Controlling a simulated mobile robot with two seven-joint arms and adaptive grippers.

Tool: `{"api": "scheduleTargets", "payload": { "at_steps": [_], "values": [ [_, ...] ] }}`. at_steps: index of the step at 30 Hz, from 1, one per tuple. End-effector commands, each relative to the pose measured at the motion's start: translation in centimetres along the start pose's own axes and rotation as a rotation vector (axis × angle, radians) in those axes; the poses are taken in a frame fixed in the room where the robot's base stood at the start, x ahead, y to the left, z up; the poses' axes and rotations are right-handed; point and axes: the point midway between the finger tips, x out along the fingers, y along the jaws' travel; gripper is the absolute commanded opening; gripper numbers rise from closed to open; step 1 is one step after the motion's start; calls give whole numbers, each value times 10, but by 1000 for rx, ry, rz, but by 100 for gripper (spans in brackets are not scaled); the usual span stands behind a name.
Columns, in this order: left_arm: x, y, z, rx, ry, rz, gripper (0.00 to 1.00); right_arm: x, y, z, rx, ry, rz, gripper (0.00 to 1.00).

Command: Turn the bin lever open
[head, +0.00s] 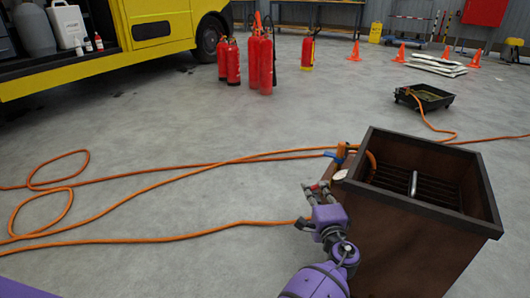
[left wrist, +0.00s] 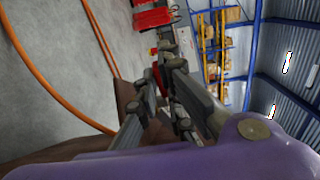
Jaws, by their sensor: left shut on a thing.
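The brown open-topped bin (head: 408,235) stands at the right of the head view, with a dark slatted inside and a metal bar. My left gripper (head: 318,188) is at the bin's left side, below its rim. It is shut on a small red lever, mostly hidden by the fingers. In the left wrist view the red lever (left wrist: 158,78) shows between the grey fingers. A blue-handled fitting (head: 331,155) and a pale disc (head: 340,175) sit just above the gripper, by the bin's upper left corner. My right gripper is not in view.
Orange hoses (head: 150,177) lie across the floor and run to the bin. A black tray (head: 424,97) lies behind it. Red extinguishers (head: 266,65) and a yellow truck (head: 150,30) stand farther back. The floor left of the bin is otherwise clear.

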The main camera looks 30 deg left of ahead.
Motion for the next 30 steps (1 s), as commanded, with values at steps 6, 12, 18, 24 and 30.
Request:
{"api": "scheduleTargets", "payload": {
  "at_steps": [6, 12, 18, 24, 30],
  "values": [
    [-1, 0, -1, 1, -23, 2, 0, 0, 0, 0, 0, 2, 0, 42],
    [0, 0, 0, 1, -23, 2, 0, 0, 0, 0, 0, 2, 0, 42],
    [0, 0, -1, 0, -22, 2, 20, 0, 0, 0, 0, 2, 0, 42],
    [0, -2, -2, -2, -20, -1, 27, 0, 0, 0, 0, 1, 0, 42],
    [-3, -3, -2, -4, -19, -1, 27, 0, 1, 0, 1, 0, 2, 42]
  ]
}}
